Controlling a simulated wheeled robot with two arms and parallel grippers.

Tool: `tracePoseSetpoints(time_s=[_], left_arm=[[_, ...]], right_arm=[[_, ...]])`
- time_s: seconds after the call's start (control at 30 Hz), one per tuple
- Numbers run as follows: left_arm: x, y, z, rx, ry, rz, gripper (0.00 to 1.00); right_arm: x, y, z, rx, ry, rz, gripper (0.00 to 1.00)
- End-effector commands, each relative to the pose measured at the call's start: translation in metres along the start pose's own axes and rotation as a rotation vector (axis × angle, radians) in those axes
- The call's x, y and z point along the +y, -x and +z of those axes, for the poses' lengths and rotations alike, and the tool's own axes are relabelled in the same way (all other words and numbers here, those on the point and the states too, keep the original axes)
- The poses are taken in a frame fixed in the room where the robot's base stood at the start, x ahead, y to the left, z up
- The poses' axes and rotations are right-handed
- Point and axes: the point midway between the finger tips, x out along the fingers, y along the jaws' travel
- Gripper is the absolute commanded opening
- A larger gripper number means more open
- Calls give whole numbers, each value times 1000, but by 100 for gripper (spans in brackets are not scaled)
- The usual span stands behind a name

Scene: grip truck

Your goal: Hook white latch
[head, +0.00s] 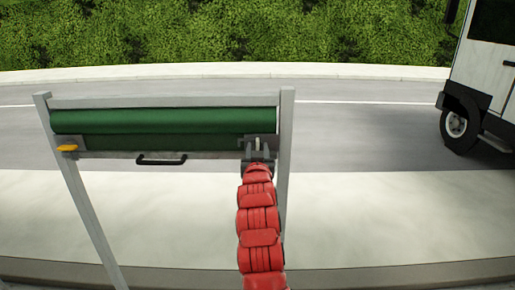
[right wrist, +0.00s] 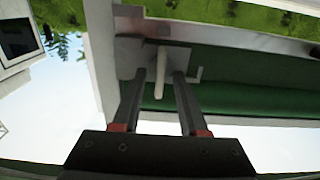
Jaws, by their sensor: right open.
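The white latch (right wrist: 161,78) shows in the right wrist view as a short pale peg on a grey bracket (right wrist: 130,52). It lies in the picture between the two dark fingers of my open right gripper (right wrist: 160,80). No contact with either finger is clear. In the head view my right gripper (head: 258,160) is at the right end of the green roller (head: 165,121), by the right post, and covers much of the latch area. My left gripper is out of view.
A grey metal frame (head: 285,115) holds the roller. A yellow latch (head: 67,148) is at its left post, and a black handle (head: 162,160) is on the lower bar. A white truck (head: 485,75) stands on the road at right. Pale pavement (head: 400,215) is clear.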

Motion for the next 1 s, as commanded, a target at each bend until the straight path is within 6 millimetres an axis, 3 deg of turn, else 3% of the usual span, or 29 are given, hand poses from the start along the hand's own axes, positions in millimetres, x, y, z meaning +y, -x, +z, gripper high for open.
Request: tracePoseSetpoints(time_s=[0.13,0.4,1.0], left_arm=[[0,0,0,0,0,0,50],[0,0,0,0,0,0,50],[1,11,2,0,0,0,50]], right_arm=[[0,0,0,0,0,0,42],[0,0,0,0,1,0,0],[0,0,2,1,73,1,0]])
